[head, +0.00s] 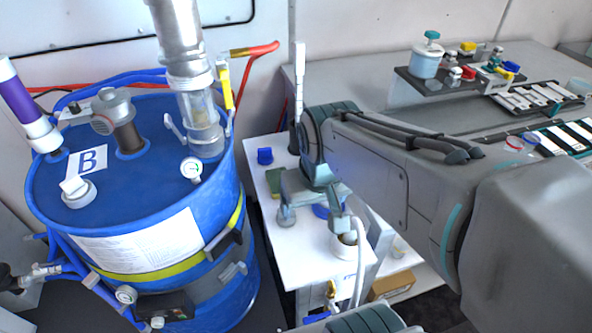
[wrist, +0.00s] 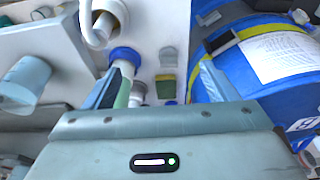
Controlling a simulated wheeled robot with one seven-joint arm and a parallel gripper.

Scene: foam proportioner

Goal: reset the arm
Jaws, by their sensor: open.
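My arm reaches in from the right in the head view, and my gripper (head: 312,217) is over the small white table (head: 272,222). Its fingers are apart and point down. In the wrist view the gripper (wrist: 150,85) also shows its fingers spread, with the gripper body across the bottom. A white fitting with a blue ring (wrist: 125,54) shows beyond and between the fingers. I cannot tell whether a finger touches it. In the head view only a bit of blue (head: 320,211) shows between the fingers. Nothing is seen clamped.
A blue drum (head: 52,200) marked B, with a clear pipe, gauge and valves on top, stands left of the table. A grey bench (head: 345,80) behind my arm holds a dark stand (head: 437,84) with small bottles and coloured caps. A small blue piece (head: 265,156) is on the table.

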